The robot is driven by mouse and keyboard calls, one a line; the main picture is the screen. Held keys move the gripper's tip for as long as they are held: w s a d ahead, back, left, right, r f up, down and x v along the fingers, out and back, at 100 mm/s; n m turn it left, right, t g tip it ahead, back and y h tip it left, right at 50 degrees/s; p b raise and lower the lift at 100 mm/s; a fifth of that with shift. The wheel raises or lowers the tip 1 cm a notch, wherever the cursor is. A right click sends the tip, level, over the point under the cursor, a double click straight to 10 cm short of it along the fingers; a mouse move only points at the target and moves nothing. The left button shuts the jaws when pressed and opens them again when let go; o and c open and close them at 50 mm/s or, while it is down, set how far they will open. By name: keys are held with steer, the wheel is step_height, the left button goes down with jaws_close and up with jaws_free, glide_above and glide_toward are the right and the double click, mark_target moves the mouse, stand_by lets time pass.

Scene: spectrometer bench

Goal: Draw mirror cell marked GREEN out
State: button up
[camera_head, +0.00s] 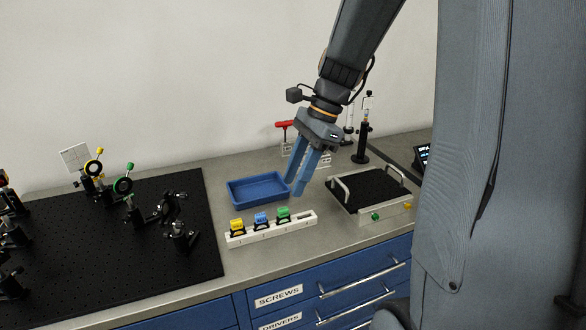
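A white rack (268,234) lies on the bench with a row of small cells in it. The green-topped cell (284,212) stands upright to the right of a blue-topped cell (261,219) and a yellow-topped cell (236,225). Right of the green one, the rack has a dark, empty-looking slot. My gripper (294,187) points down above and behind the green cell, apart from it. Its two blue fingers are spread with a gap and nothing between them.
A blue tray (257,202) sits behind the rack, left of my fingers. A black-topped plate with handles (342,203) stands at right. The black breadboard (90,220) holds several optics mounts. Dark posts (361,150) and a red-handled tool (284,125) stand behind my gripper.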

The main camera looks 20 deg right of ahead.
mark_target(284, 208)
steer(key=shift+p+x, duration=0.7)
steer(key=shift+x, duration=2.9)
steer(key=shift+s+d, duration=0.1)
steer(key=shift+c, duration=0.3)
jaws_close()
